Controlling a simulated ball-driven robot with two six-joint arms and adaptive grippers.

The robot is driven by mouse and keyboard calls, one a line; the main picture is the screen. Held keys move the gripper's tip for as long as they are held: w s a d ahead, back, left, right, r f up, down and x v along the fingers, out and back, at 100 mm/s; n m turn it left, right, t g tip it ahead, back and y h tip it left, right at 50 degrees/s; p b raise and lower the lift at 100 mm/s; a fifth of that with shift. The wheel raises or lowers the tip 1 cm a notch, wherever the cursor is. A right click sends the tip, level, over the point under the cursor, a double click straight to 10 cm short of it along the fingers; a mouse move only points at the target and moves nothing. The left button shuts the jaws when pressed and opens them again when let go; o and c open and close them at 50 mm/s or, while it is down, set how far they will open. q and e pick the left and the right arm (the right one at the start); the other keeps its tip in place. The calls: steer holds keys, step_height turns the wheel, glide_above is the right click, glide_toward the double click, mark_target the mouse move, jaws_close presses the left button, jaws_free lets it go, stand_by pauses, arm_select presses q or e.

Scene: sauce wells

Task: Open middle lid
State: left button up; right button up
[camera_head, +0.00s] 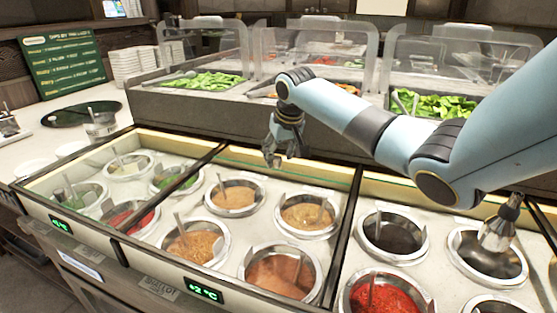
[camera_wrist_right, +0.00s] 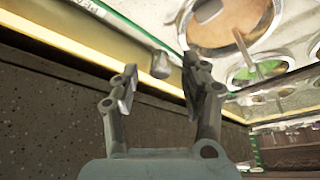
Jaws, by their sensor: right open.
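The middle sauce section (camera_head: 225,268) holds several round metal wells with brown and orange sauces. A thin green line, like a glass lid's edge (camera_head: 310,172), runs along its back; I cannot tell from the head view how far the lid is raised. My right gripper (camera_head: 273,158) is above the back edge of this section, pointing down, open and empty. In the right wrist view its two fingers (camera_wrist_right: 158,88) are apart. A small grey knob (camera_wrist_right: 160,65) shows between and beyond the fingertips, near the green glass edge. No contact is visible.
The left section (camera_head: 45,184) holds several wells. The right section has a dark sauce well (camera_head: 392,234) and a red one (camera_head: 385,298). Clear guards (camera_head: 315,50) and salad trays (camera_head: 205,81) stand behind.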

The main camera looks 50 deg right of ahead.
steer(key=shift+x, duration=0.9)
jaws_close()
steer(key=shift+d, duration=0.1)
